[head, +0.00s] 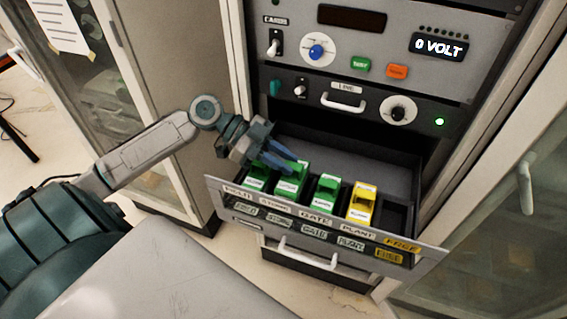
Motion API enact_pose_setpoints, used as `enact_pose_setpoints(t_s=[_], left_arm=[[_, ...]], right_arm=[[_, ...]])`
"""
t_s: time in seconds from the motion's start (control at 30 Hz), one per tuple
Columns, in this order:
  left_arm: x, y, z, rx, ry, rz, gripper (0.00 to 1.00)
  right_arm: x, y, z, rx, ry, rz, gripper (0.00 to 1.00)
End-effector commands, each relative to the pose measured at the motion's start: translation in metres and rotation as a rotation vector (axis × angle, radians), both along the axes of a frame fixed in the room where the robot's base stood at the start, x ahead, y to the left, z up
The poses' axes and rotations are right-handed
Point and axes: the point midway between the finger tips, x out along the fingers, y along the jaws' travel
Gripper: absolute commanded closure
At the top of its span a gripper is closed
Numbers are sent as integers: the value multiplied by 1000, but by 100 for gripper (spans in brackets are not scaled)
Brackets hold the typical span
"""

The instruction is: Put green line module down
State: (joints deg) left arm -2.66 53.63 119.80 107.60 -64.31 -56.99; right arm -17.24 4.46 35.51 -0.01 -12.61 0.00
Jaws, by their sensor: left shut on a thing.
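Several line modules stand in the open drawer (425,259). Three are green: one at the left (257,177), a second (291,184) and a third (324,196). A yellow module (361,204) stands to their right. My left gripper (289,163) reaches in from the left, with its blue fingers at the top of the second green module. It is shut on that module, which is in or just over the second slot; I cannot tell if it is fully seated. The fingers partly hide the tops of the left two modules. My right gripper is not in view.
Above the drawer is a panel with a handle (343,101), knobs, switches and a display reading 0 VOLT (438,48). Cabinet doors stand on both sides.

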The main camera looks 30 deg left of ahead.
Motion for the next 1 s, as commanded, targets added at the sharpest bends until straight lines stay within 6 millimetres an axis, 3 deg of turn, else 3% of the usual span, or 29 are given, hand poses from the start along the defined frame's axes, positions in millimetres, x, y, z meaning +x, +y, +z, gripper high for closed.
enact_pose_setpoints(t_s=[0.2, 0.53, 0.57, 0.63, 1.0], left_arm=[[0, 0, -20, -2, 0, 0, 100], [0, 0, -24, -1, -1, 0, 100], [0, 0, -23, 0, 0, 0, 73], [0, 0, -23, 0, 0, 0, 59], [0, 0, -19, 0, 0, 0, 57]], right_arm=[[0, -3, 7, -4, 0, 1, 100], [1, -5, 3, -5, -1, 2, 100], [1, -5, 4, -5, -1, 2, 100], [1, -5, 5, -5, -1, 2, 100], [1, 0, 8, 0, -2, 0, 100]])
